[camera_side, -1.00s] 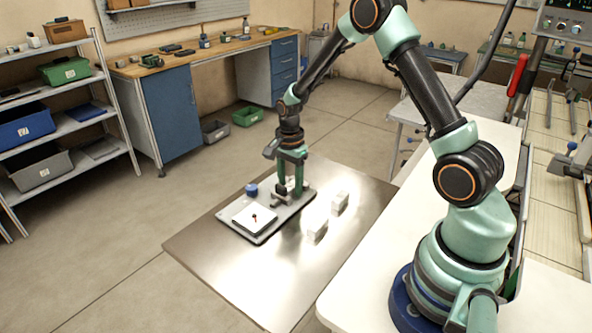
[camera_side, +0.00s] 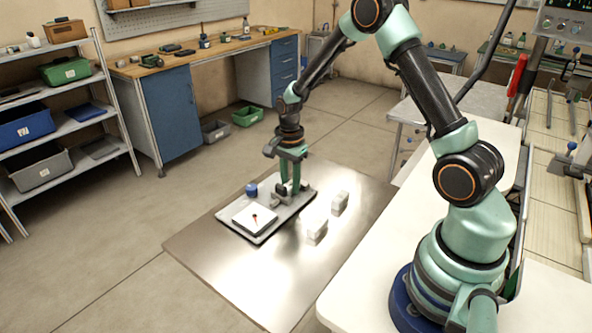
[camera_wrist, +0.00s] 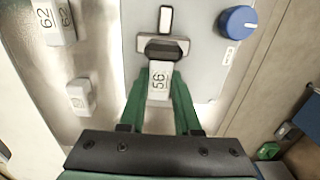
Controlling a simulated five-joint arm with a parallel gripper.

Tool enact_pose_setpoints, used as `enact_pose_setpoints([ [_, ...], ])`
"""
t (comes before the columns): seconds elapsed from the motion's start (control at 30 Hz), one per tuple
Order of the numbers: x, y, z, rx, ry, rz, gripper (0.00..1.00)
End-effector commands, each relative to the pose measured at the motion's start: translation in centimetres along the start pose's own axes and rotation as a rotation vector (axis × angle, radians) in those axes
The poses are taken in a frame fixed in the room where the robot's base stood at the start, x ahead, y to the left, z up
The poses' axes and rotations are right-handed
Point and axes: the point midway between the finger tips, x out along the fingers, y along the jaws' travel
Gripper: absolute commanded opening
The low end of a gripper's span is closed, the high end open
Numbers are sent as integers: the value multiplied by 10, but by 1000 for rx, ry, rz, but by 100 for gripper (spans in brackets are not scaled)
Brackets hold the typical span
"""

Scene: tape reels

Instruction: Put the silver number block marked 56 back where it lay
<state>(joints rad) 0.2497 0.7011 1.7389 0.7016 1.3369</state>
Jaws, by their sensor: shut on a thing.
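The silver block marked 56 (camera_wrist: 159,82) is between the green fingers of my gripper (camera_wrist: 160,92), which is shut on it. In the wrist view its number faces the camera, beside a dark part of the grey device (camera_wrist: 200,75). In the side view my gripper (camera_side: 290,184) points down over the far end of the device's base plate (camera_side: 262,236). The block is small there and partly hidden by the fingers. I cannot tell whether it touches the plate.
A block marked 62 (camera_wrist: 55,20) and another pale block (camera_wrist: 80,95) stand on the shiny metal sheet (camera_side: 225,265). They also show in the side view, the nearer one (camera_side: 317,230) right of the device. The sheet's front is clear.

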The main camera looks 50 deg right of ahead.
Motion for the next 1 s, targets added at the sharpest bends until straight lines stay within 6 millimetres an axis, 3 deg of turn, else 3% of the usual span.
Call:
enact_pose_setpoints([
  [1.0,-47,0,0,0,1,-2,0],
])
